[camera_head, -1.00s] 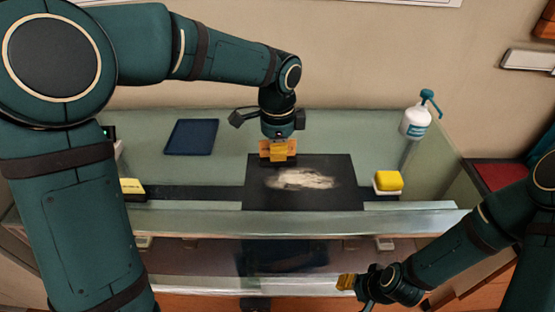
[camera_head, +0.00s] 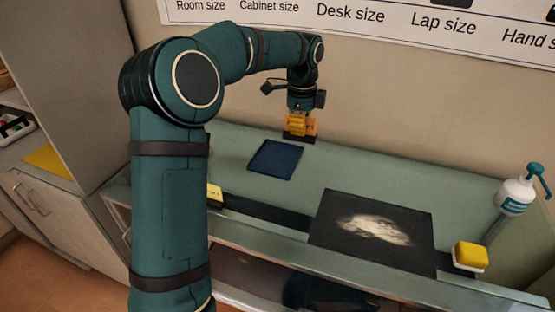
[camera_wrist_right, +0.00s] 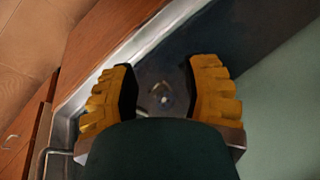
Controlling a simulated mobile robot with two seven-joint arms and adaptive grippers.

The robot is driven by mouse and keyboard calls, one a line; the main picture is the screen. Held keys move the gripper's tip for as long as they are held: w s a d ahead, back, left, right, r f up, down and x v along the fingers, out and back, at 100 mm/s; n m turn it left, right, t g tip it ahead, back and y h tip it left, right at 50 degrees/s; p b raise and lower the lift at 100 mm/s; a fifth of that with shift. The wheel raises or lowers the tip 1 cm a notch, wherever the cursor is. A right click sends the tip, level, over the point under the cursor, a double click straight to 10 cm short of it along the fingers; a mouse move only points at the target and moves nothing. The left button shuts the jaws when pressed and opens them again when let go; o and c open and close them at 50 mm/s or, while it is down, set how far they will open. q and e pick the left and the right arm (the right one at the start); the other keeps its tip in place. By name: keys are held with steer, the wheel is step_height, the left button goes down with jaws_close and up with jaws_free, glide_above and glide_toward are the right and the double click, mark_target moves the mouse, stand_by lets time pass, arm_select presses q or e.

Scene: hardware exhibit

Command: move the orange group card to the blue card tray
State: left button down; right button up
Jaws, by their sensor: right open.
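The blue card tray (camera_head: 275,160) is a flat dark-blue square on the green counter in the head view. My left gripper (camera_head: 299,132) has orange fingers pointing down, just behind the tray's back right corner. A dark brownish edge shows at its fingertips, but I cannot tell whether it is a held card or part of the fingers. I cannot clearly make out the orange group card. My right gripper (camera_wrist_right: 163,82) is open and empty in the right wrist view, over a dark surface.
A black panel (camera_head: 325,220) with a pale picture lies on the counter. A yellow block (camera_head: 471,255) sits on a white holder to its right, and a white pump bottle (camera_head: 515,195) stands further right. A yellow sheet (camera_head: 48,160) lies on the left cabinet. Counter between tray and bottle is mostly clear.

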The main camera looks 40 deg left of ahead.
arm_select(q)
steer(key=a, duration=0.7)
steer(key=b, duration=0.1)
glide_above(276, 159)
step_height(276, 159, down, 6)
steer(key=shift+r, duration=0.1)
steer(key=shift+f+b, duration=0.35)
steer(key=shift+f, duration=1.75)
steer(key=c, duration=1.7)
jaws_free()
steer(key=shift+f, duration=0.15)
steer(key=o, duration=0.5)
steer(key=shift+o, duration=0.3)
step_height(276, 159, up, 12)
steer(key=p, duration=0.2)
steer(key=shift+r, duration=0.2)
